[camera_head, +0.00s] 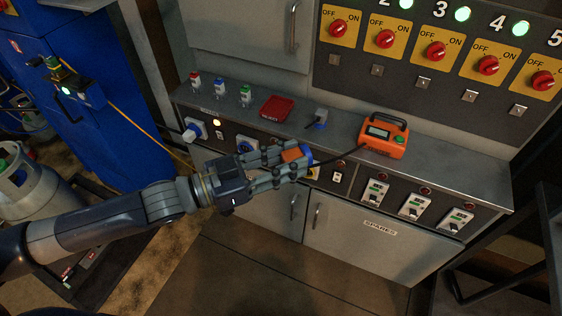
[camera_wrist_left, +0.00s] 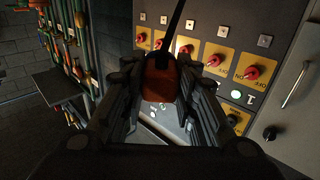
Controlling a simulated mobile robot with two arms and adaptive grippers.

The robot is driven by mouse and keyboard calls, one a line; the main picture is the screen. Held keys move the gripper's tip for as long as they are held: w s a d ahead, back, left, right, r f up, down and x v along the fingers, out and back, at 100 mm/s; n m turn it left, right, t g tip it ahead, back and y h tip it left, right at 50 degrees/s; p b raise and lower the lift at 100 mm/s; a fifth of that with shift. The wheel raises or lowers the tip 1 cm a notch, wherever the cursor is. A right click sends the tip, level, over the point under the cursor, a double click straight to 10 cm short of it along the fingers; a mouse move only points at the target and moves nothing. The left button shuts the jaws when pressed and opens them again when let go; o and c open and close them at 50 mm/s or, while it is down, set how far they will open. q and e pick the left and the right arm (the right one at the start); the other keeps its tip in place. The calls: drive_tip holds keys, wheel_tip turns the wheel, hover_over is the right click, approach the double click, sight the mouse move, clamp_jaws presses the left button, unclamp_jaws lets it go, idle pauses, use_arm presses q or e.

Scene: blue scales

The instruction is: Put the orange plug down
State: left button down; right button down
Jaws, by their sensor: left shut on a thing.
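My left gripper (camera_head: 287,162) comes in from the left in the head view and is shut on the orange plug (camera_head: 293,155). The plug has a blue end at its right, and a black cable runs from it to the orange device (camera_head: 384,136) on the shelf. The gripper is in front of the shelf's front panel. In the left wrist view the plug (camera_wrist_left: 160,82) sits between the two dark fingers, with the cable rising from it. The fingers hide part of the plug. My right gripper is not in view.
The grey shelf (camera_head: 450,167) holds a red tray (camera_head: 277,109), a small grey-blue item (camera_head: 317,119) and several small colored-top items at left. Red OFF/ON knobs line the panel above. Sockets and switches line the front panel. A blue cabinet (camera_head: 85,90) stands at left.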

use_arm(q)
drive_tip(key=shift+w+r+m+g+h, duration=0.1)
drive_tip(key=shift+m+g+h, duration=0.2)
drive_tip(key=shift+g, duration=0.1)
drive_tip(key=shift+a+m+g+h, duration=0.3)
drive_tip(key=shift+a+m+g, duration=0.15)
drive_tip(key=shift+m+g, duration=0.35)
drive_tip(key=shift+a+m+g+h, duration=0.3)
drive_tip(key=shift+a+m+g, duration=0.2)
drive_tip(key=shift+g, duration=0.5)
drive_tip(key=shift+s+a+m+g, duration=0.25)
drive_tip(key=shift+m+g, duration=0.15)
drive_tip(key=shift+g, duration=0.3)
drive_tip(key=shift+s+a+m+g, duration=0.25)
drive_tip(key=shift+m+g, duration=0.15)
drive_tip(key=shift+g, duration=0.3)
